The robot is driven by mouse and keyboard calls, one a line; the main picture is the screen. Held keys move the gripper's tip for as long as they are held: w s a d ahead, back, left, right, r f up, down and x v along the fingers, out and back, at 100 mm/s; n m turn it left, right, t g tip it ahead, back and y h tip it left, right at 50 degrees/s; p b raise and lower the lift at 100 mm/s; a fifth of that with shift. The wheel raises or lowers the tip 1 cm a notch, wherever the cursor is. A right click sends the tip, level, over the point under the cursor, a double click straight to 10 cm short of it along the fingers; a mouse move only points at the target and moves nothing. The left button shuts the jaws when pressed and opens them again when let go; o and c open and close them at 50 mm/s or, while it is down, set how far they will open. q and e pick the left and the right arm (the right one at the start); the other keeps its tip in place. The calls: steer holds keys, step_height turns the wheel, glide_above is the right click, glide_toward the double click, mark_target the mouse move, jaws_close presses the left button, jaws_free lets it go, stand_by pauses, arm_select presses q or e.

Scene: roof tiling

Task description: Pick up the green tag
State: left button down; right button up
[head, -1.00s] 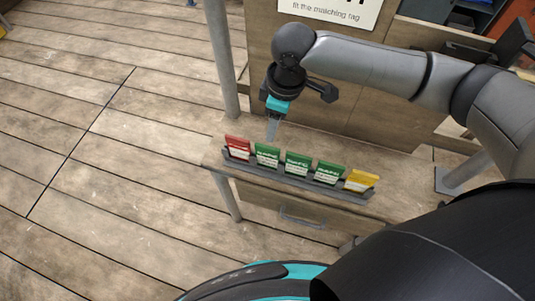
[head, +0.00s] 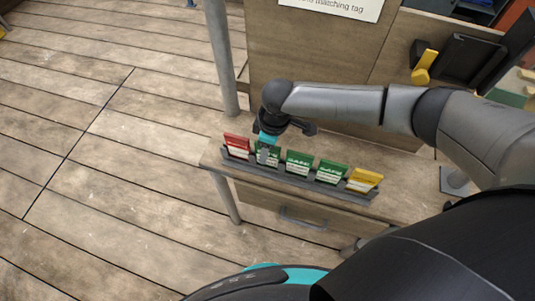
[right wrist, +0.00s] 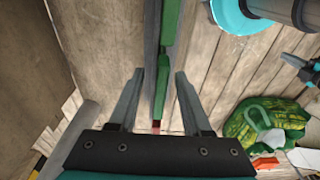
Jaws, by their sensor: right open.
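Several tags stand in a grey rack (head: 300,186) on a small wooden table. A red tag (head: 237,145) is at the left end, three green tags follow, and a yellow tag (head: 364,180) is at the right end. My right gripper (head: 263,157) is at the leftmost green tag (head: 274,159) and partly hides it. The middle green tag (head: 298,163) and the right green tag (head: 331,172) are clear of it. In the right wrist view, my open right gripper (right wrist: 160,74) has a green tag (right wrist: 163,82) edge-on between its fingers. My left gripper is not in view.
A wooden panel with a white sign (head: 335,8) rises behind the table. A grey post (head: 220,60) stands to the left. A drawer with a handle (head: 302,218) is below the rack. The plank floor at left is clear.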

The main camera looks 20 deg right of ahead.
steer(key=shift+f, duration=0.55)
jaws_close()
